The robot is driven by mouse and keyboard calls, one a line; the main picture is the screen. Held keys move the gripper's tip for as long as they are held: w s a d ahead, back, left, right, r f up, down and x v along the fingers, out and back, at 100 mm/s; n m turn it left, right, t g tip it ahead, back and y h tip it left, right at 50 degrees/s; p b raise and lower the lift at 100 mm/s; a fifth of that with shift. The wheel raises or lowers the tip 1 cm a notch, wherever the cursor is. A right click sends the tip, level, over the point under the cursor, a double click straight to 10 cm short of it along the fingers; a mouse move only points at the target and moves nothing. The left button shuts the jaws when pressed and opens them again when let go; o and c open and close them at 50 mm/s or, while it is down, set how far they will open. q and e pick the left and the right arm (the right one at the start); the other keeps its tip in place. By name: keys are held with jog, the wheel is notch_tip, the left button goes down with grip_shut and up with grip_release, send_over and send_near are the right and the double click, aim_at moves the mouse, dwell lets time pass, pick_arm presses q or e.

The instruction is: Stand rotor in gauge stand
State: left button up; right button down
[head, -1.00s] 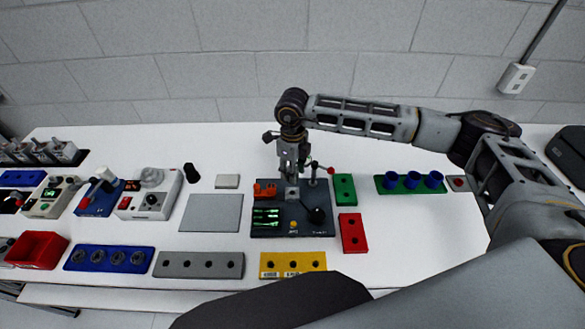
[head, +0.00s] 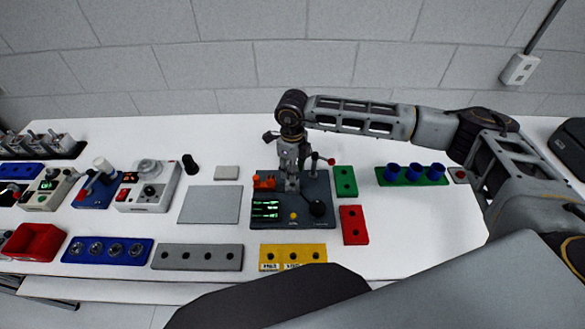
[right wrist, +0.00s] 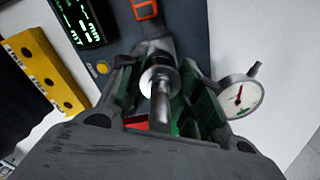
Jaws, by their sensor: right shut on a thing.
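My right gripper (head: 291,186) is low over the dark gauge station (head: 258,229) and is shut. In the right wrist view its fingers (right wrist: 160,95) close around a shiny metal rotor with a round, wider body and a thin shaft (right wrist: 161,100). The rotor's far end points toward the dark station; whether it touches a seat there is hidden. A white round dial gauge (right wrist: 240,96) with a red needle is beside the fingers in the wrist view. The station carries a green-lit display (head: 265,209), an orange part (head: 264,183) and a black ball knob (head: 317,209). My left gripper is out of view.
A green block (head: 345,182) and a red block (head: 354,225) stand right of the station. A yellow holed block (head: 293,257) lies in front. A grey flat plate (head: 210,205) is to the left. Blue cups (head: 414,173) stand farther right.

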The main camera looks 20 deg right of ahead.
dwell(0.5)
jog(key=shift+f+b, duration=1.7)
jog(key=shift+b, duration=0.15)
dwell(0.8)
jog(key=c, duration=0.6)
grip_release()
jog(key=shift+f, duration=0.1)
jog(key=shift+r, duration=0.2)
jog(key=shift+r+p, duration=1.1)
jog(key=shift+r, duration=2)
jog(key=shift+s+f, duration=0.1)
jog(key=shift+s, duration=0.1)
